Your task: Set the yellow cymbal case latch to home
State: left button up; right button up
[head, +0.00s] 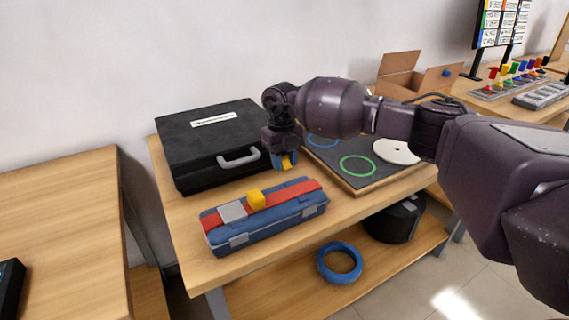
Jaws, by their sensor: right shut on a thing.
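A black hard case (175,130) with a grey handle and a white label, too small to read, lies closed on the wooden table. My right gripper (284,163) is at the right end of the case's front. It is shut on a small yellow piece (287,161) between its blue fingertips. The fingers hide part of this piece, and I cannot tell whether it is fixed to the case. My left gripper is out of view.
A dark board (375,178) with blue and green rings and a white disc lies right of the black case. A blue ring (339,263) and a black round case (395,222) are on the lower shelf. An open cardboard box (415,78) stands behind. The left table (65,215) is mostly bare.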

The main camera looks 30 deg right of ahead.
jog(key=shift+w+r+g, duration=0.1)
jog(key=shift+w+g, duration=0.05)
jog(key=shift+g, duration=0.45)
jog(key=shift+r, duration=0.1)
jog(key=o, duration=0.9)
jog(key=shift+c, duration=0.2)
jog(key=v, duration=1.1)
jog(key=shift+w, duration=0.1)
